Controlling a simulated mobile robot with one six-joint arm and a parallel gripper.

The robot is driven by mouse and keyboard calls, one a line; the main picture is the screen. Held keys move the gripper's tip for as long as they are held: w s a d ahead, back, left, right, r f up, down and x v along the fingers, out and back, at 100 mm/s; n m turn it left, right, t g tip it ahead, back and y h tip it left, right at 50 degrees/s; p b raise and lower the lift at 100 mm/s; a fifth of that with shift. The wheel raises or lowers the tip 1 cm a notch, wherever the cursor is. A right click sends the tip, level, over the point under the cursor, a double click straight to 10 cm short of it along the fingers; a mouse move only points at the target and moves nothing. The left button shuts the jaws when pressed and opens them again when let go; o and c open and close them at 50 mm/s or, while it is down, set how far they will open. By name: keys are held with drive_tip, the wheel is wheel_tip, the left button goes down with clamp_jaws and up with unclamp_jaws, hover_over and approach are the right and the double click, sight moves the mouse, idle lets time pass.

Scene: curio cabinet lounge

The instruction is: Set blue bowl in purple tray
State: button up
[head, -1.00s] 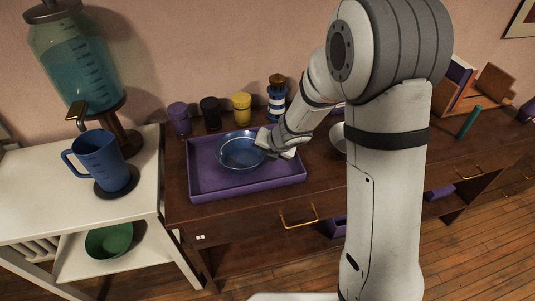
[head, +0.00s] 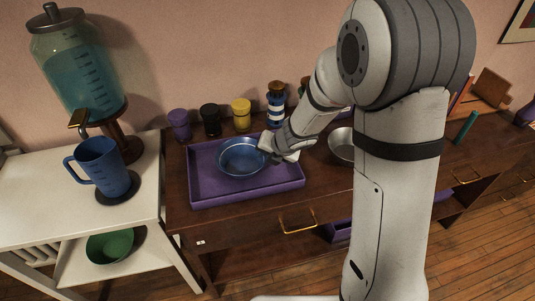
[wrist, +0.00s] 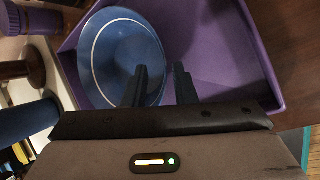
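The blue bowl (head: 240,158) sits upright in the purple tray (head: 205,194), towards its back and middle. In the wrist view the bowl (wrist: 108,50) fills the upper left, with the tray's purple floor and wall (wrist: 225,50) to its right. My gripper (head: 266,150) is at the bowl's right rim. In the wrist view my gripper (wrist: 161,72) is open, with a clear gap between its fingers. One finger overlaps the bowl's inside and the other is outside its rim. The underside of the bowl is hidden.
Purple (head: 180,126), black (head: 211,120) and yellow (head: 241,112) jars and a blue-striped bottle (head: 276,105) stand behind the tray. A metal bowl (head: 341,146) is to the right. A blue jug (head: 102,168) and a drink dispenser (head: 78,80) stand on the white table at left.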

drive_tip(key=s+d+r+m+t+h+p, duration=0.15)
drive_tip(key=s+d+r+m+h, duration=0.25)
drive_tip(key=d+r+m, duration=0.55)
drive_tip(key=s+d+r+m+t+h+p, duration=0.1)
drive_tip(key=s+d+r+m+h+p, duration=0.15)
drive_tip(key=d+r+m, duration=0.65)
drive_tip(key=s+a+r+m+g+y, duration=0.1)
drive_tip(key=s+m+g, duration=0.3)
drive_tip(key=s+m, duration=1.1)
drive_tip(key=shift+s+a+r+g+y, duration=0.4)
drive_tip(key=shift+s+a+y, duration=0.2)
drive_tip(key=shift+s, duration=0.45)
